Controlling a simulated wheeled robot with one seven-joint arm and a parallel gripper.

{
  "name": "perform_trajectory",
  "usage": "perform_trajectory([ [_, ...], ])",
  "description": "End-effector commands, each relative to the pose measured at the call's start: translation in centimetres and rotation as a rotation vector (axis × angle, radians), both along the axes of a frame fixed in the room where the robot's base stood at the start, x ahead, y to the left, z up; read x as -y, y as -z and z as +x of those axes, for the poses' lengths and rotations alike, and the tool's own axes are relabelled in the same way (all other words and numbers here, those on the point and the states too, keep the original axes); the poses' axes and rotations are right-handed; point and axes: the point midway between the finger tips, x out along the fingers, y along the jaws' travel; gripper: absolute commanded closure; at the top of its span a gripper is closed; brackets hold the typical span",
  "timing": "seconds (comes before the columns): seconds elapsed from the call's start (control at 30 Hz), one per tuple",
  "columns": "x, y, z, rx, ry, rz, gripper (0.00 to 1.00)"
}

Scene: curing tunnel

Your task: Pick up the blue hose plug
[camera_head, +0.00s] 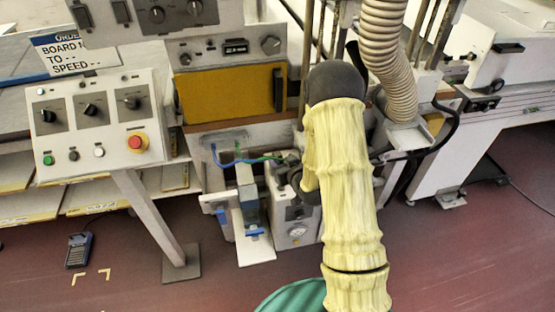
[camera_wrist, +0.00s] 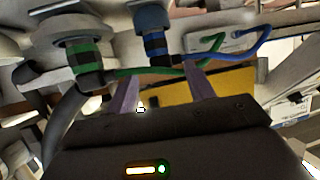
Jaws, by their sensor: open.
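The blue hose plug (camera_wrist: 153,32), with a blue collar and black and blue bands, shows in the upper middle of the wrist view. My gripper (camera_wrist: 161,72) is open, with its two pale purple fingers apart. In that view the plug's near end lies just ahead of and between the fingertips; I cannot tell whether they touch it. In the head view the plug is not clearly seen, but a blue hose (camera_head: 230,162) shows left of my yellow-sleeved arm, which hides my gripper there.
A green-banded plug (camera_wrist: 83,55) is close to the left finger, with a green hose (camera_wrist: 140,71) running behind the fingers. A control panel (camera_head: 92,125) with knobs and a red button stands left. A yellow panel (camera_head: 228,95) is behind. A corrugated duct (camera_head: 385,55) hangs right.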

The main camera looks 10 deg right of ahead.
Motion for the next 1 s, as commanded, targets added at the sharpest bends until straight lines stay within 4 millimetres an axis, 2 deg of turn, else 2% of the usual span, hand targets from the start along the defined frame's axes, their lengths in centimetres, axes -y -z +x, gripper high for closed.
perform_trajectory([
  [0.17,-0.3,0.6,1.6,0.0,-0.001,0.0,0.47],
  [0.57,-0.4,0.8,2.0,-0.001,-0.001,0.0,0.47],
  [1.0,-1.3,2.6,6.3,0.0,0.0,0.0,0.47],
])
